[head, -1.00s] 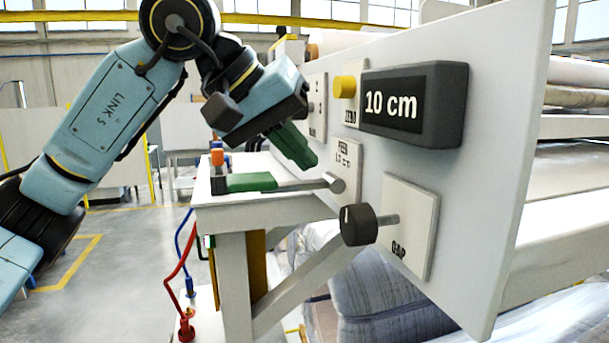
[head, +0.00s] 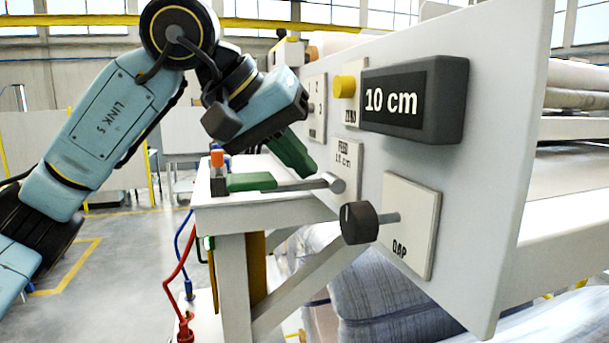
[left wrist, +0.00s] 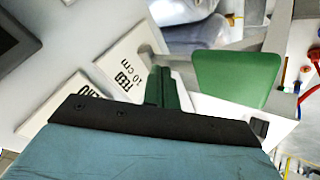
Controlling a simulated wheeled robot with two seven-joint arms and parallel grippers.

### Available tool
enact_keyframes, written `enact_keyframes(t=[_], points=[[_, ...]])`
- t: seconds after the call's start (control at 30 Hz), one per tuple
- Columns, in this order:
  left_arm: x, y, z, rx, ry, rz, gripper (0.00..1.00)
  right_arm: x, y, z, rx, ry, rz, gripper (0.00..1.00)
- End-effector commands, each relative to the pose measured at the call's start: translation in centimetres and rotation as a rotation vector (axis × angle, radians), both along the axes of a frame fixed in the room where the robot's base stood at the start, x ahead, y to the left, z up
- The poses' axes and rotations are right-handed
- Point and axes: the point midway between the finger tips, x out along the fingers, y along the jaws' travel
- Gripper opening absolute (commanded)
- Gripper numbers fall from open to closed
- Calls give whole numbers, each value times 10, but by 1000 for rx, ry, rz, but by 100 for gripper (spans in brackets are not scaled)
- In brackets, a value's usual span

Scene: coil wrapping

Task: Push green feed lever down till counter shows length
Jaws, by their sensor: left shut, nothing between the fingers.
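The feed lever has a green handle (head: 251,182) and a metal rod that runs right to a pivot by the "FEED 10 cm" plate (head: 347,165). The lever lies about level. The green handle also shows large in the left wrist view (left wrist: 236,77). The counter (head: 414,104) on the panel reads "10 cm". My left gripper (head: 308,170) is shut and empty, its green fingers pointing down just above the lever's rod. I cannot tell whether they touch it. In the left wrist view the fingertips (left wrist: 158,72) are left of the green handle. My right gripper is out of view.
The white panel (head: 490,150) also carries a yellow ZERO button (head: 344,87) above and a dark GAP knob (head: 359,223) below the lever. An orange-topped piece (head: 217,158) stands by the handle's left end. Open floor lies to the left.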

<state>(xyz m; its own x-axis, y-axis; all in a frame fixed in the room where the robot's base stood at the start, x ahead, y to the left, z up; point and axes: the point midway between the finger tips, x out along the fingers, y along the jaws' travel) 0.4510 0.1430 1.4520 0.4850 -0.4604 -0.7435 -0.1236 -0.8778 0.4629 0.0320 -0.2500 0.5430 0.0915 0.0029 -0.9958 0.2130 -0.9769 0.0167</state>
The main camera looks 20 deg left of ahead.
Motion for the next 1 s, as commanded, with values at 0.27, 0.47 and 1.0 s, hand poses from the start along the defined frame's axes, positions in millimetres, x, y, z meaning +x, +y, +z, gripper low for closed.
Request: enact_keyframes(t=[0.27,0.47,1.0], points=[[0,0,0,0,0,0,0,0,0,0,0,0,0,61],[0,0,2,0,0,0,0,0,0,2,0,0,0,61],[1,-1,21,0,1,0,0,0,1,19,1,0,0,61]])
